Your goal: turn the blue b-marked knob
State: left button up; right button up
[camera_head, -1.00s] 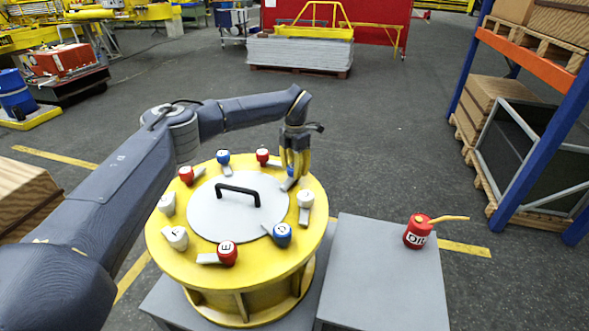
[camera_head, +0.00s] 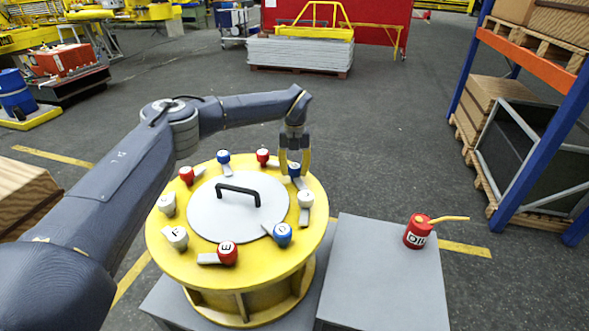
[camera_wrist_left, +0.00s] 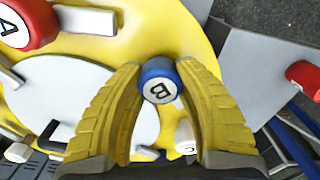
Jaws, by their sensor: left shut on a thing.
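The blue knob marked B (camera_head: 294,168) stands on the yellow round drum (camera_head: 165,262), on its far right side, with a grey lever (camera_head: 301,184) at its base. My left gripper (camera_head: 294,171) reaches down over it from above. In the left wrist view the blue knob (camera_wrist_left: 158,80) sits between the two yellow fingertips, its white face with the B visible. The left gripper (camera_wrist_left: 160,82) is shut on this knob. My right gripper is in neither view.
Red knob A (camera_head: 263,156) and white knob C (camera_head: 305,198) flank knob B closely. Several other lettered knobs ring a grey lid (camera_head: 215,213) with a black handle (camera_head: 237,189). A red oil can (camera_head: 418,233) stands on a grey block (camera_head: 383,285) to the right.

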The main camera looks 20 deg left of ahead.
aim_at(294, 165)
pick_arm(q)
jog(key=shift+w+n, duration=0.1)
jog(key=shift+n, duration=0.7)
jog(key=shift+a+r, duration=0.1)
jog(key=o, duration=1.3)
notch_tip(294, 165, up, 12)
jog(key=shift+f, duration=0.1)
